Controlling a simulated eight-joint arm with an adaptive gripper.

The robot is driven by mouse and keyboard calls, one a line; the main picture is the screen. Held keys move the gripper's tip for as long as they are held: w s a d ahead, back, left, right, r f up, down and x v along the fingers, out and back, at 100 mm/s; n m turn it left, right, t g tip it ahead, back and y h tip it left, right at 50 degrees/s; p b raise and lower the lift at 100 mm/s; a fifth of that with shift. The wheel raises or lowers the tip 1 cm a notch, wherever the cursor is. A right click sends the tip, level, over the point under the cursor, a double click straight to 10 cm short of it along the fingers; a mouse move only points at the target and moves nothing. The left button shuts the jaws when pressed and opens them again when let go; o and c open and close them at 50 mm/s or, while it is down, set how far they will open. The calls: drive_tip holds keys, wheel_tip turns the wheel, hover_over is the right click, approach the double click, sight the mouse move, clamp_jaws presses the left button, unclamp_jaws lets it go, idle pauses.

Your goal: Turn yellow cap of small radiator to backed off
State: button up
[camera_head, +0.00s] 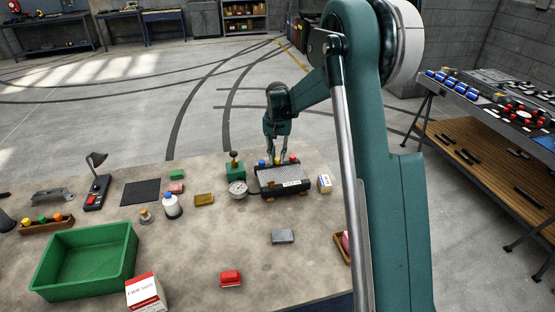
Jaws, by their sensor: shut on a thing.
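The small radiator (283,180) is a dark ribbed block with a pale label on its front, lying on the bench right of centre. A blue cap (262,162) shows at its back left and a red cap (293,159) at its back right. The yellow cap (277,161) sits between them, mostly hidden by my fingers. My gripper (277,157) points down over the back edge of the radiator and is shut on the yellow cap. The cap's turned position is too small to read.
A green block with a black knob (235,170) and a round gauge (238,189) stand close left of the radiator. A small white and yellow box (324,184) stands close right. A grey block (283,236) lies in front. A green bin (85,258) is far left.

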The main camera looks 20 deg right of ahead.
sight(277, 159)
drive_tip(key=n+b, duration=0.1)
drive_tip(key=n, duration=0.2)
drive_tip(key=shift+n, duration=2.4)
drive_tip(key=shift+b, duration=0.3)
drive_tip(key=o, duration=0.9)
drive_tip(key=shift+r, duration=0.1)
drive_tip(key=shift+r, duration=5.95)
